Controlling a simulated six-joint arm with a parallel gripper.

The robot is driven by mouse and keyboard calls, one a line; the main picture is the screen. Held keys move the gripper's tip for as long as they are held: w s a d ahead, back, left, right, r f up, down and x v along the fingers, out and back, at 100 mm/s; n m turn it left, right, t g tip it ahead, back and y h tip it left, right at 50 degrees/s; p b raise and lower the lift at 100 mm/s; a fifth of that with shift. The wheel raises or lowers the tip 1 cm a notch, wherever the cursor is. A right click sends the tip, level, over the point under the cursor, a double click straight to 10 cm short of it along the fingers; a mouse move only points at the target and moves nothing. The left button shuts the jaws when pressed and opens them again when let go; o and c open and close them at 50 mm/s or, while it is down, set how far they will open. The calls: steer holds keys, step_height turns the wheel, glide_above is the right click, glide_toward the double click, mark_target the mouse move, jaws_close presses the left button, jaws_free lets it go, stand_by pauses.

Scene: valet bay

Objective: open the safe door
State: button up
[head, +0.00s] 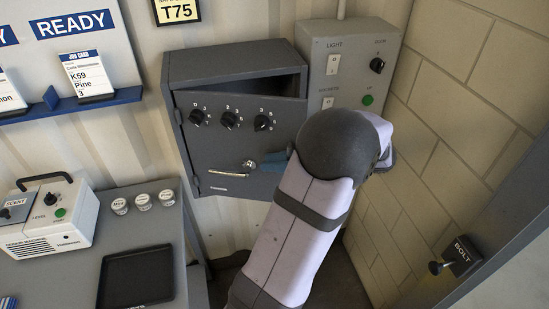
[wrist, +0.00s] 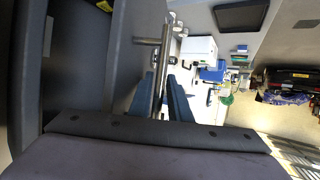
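The grey safe (head: 235,62) stands against the wall in the head view. Its door (head: 215,150), with three black dials across the top, is ajar: its right side stands out from the body and a dark gap shows along the top right. A metal lever handle (head: 249,163) is on the door's front. My gripper (head: 272,161) is at the handle's right, partly hidden by my wrist.
A grey switch panel (head: 345,60) is close right of the safe, behind my arm, beside a block wall (head: 450,90). A bench (head: 185,240) at lower left holds a scent machine (head: 50,215), small jars and a black tray (head: 136,277). A bolt knob (head: 437,267) is at lower right.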

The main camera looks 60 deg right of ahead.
jaws_close()
steer(key=a+m+h+b, duration=0.2)
steer(key=a+b, duration=0.3)
steer(key=a, duration=0.7)
steer(key=shift+a+m+h, duration=0.15)
steer(key=shift+m+h, duration=0.25)
steer(key=shift+h, duration=0.2)
stand_by(0.6)
jaws_free()
